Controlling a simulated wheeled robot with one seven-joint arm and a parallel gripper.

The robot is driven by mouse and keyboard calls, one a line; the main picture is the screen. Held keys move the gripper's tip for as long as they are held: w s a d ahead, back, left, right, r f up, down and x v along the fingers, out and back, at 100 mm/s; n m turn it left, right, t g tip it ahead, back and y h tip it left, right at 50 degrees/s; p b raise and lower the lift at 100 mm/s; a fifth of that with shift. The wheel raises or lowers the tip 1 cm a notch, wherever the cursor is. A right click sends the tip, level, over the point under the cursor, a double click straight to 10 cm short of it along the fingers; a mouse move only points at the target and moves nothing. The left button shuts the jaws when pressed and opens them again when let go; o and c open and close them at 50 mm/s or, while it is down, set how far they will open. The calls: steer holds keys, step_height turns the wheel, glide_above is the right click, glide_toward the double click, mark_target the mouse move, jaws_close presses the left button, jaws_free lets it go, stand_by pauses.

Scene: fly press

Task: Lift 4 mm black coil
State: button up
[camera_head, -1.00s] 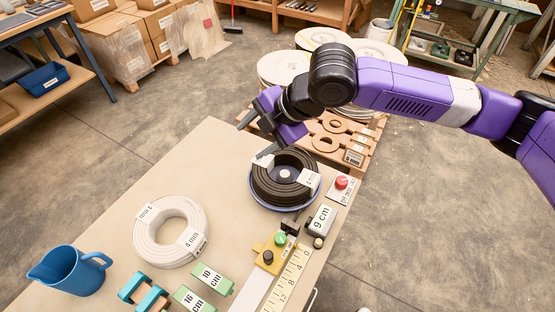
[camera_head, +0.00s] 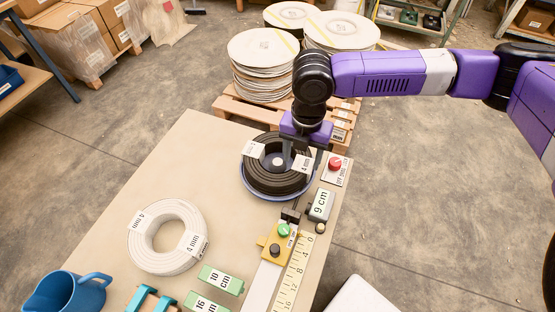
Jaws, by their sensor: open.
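The black coil (camera_head: 261,179) is a thick ring with white 4 mm labels. It lies in a round blue dish (camera_head: 247,187) at the far right of the bench, around a central hub. My gripper (camera_head: 300,158) points down over the coil's back right part, beside a label. Its jaws are open; whether a finger reaches inside the ring or touches the coil I cannot tell. The gripper hides part of the coil's far right side.
A white 4 mm coil (camera_head: 143,244) lies at left on the bench. A red button (camera_head: 335,164), a 9 cm block (camera_head: 319,205), a yellow fixture (camera_head: 268,242) and a ruler (camera_head: 291,275) are near the right edge. A blue jug (camera_head: 75,293) stands front left.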

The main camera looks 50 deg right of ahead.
mark_target(302, 163)
steer(key=shift+s+d+f, duration=0.1)
steer(key=shift+d+f, duration=0.05)
steer(key=shift+f, duration=1.8)
jaws_close()
steer(key=shift+r, duration=0.1)
